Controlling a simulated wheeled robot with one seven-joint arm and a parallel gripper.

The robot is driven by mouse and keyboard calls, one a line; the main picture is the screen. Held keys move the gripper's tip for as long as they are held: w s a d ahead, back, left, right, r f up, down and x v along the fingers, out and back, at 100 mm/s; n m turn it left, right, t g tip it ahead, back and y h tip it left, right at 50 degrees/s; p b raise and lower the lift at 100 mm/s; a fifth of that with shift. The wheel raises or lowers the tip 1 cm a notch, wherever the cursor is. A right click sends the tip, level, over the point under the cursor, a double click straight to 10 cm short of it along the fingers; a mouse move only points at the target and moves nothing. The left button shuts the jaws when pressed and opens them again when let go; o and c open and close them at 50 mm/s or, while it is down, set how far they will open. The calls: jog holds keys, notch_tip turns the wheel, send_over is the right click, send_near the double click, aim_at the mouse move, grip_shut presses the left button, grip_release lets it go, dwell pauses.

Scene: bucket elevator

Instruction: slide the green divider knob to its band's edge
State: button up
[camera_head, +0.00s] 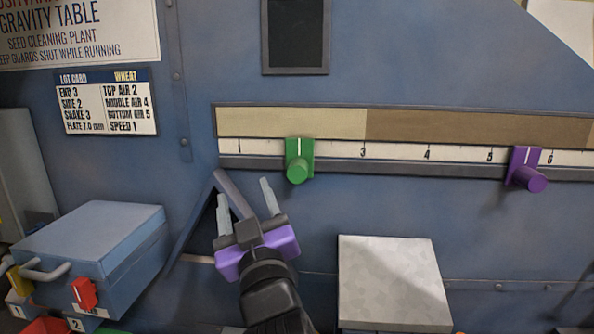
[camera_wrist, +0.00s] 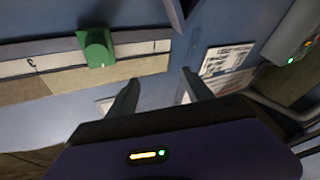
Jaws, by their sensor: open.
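The green divider knob (camera_head: 298,161) sits on the numbered scale (camera_head: 400,153), at about 2, left of the 3 mark. Above the scale, the band is pale beige (camera_head: 290,122) on the left and darker brown (camera_head: 470,131) on the right; their edge lies above the 3 mark, right of the green knob. A purple knob (camera_head: 527,169) sits between 5 and 6. My gripper (camera_head: 246,204) is open and empty, below and left of the green knob, apart from it. In the wrist view, the green knob (camera_wrist: 97,48) is up and left of the open fingers (camera_wrist: 160,88).
A grey-white block (camera_head: 392,283) stands below the scale, right of my gripper. A blue box (camera_head: 92,255) with a red part is at the left. A dark triangular frame (camera_head: 205,220) is behind my gripper. A lot card (camera_head: 106,102) hangs at upper left.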

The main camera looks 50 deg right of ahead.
aim_at(296, 175)
jog(key=d+m+g+h, duration=0.1)
jog(key=d+m+g, duration=0.1)
jog(key=d, duration=0.1)
jog(key=s+d+m+g+h, duration=0.1)
jog(key=d+m+g+h, duration=0.1)
jog(key=d+g, duration=0.1)
jog(key=s+d+r+m+g+h, duration=0.1)
jog(key=d+m+g, duration=0.1)
jog(key=g, duration=0.1)
jog(key=shift+s+d+h+p, duration=0.1)
jog(key=shift+d+h+p, duration=0.2)
jog(key=shift+d, duration=0.1)
jog(key=shift+d+f, duration=0.2)
jog(key=shift+d, duration=0.1)
jog(key=shift+p+x, duration=1.1)
jog(key=shift+x, duration=2.5)
jog(key=shift+f, duration=0.15)
grip_shut()
